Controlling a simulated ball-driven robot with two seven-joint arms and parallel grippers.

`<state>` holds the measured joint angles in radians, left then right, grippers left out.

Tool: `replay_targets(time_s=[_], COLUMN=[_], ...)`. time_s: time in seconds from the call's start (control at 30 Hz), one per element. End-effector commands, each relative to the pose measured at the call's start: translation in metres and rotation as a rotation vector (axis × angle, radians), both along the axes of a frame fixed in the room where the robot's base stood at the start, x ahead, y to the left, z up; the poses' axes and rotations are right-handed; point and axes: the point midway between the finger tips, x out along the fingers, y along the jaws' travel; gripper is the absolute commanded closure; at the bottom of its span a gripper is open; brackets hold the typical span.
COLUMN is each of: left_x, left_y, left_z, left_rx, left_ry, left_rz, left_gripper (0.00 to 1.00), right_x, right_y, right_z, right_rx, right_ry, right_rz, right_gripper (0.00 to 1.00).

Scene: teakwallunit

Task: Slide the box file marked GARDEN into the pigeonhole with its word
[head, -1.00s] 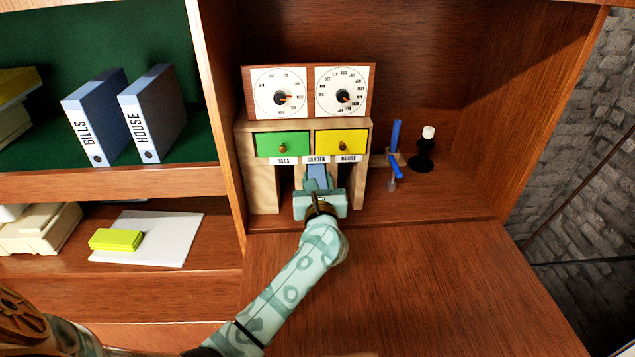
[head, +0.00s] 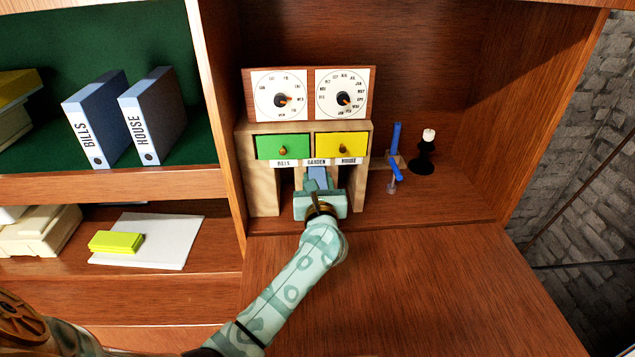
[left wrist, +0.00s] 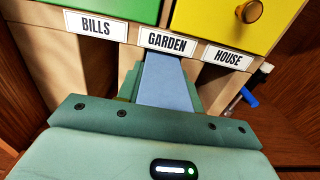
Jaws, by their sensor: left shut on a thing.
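The pigeonhole unit (head: 262,190) stands at the back of the wall unit, with labels BILLS, GARDEN and HOUSE under its drawers. My left gripper (head: 318,186) is at the middle opening, under the GARDEN label (left wrist: 167,42). It is shut on a blue-grey box file (left wrist: 168,84), which also shows in the head view (head: 317,174). The file lines up with the middle pigeonhole and its far part reaches under the label. Its spine word is hidden by the gripper. How deep it sits I cannot tell. My right gripper is not in view.
The BILLS file (head: 93,118) and HOUSE file (head: 152,115) stand on the green-backed shelf at left. A blue stand (head: 395,150) and a black candlestick (head: 425,155) are right of the unit. The desk surface (head: 400,290) in front is clear.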

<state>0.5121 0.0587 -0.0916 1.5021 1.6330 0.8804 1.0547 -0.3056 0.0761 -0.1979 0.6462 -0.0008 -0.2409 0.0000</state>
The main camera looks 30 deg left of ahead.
Motion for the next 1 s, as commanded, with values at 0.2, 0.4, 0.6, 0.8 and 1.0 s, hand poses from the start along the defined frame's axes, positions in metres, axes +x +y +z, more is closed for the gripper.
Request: replay_targets(time_s=[0.2, 0.4, 0.6, 0.8, 1.0], left_x=[0.002, 0.001, -0.007, -0.015, -0.022], left_y=[0.001, 0.001, -0.005, -0.011, -0.017], left_z=[0.001, 0.001, 0.001, 0.002, 0.002], left_rx=[0.001, 0.001, 0.001, 0.0, 0.0], left_ry=[-0.002, -0.002, -0.001, -0.001, -0.001], left_rz=[0.0, 0.0, -0.001, 0.0, 0.0], left_gripper=[1.0, 1.0, 1.0, 1.0, 1.0], right_x=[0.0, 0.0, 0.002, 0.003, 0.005], right_y=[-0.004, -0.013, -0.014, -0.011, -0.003], right_z=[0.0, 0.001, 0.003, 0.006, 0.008], right_rx=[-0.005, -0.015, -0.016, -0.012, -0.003], right_ry=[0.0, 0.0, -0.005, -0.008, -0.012], right_rz=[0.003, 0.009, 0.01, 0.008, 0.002], right_gripper=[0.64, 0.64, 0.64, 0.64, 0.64])
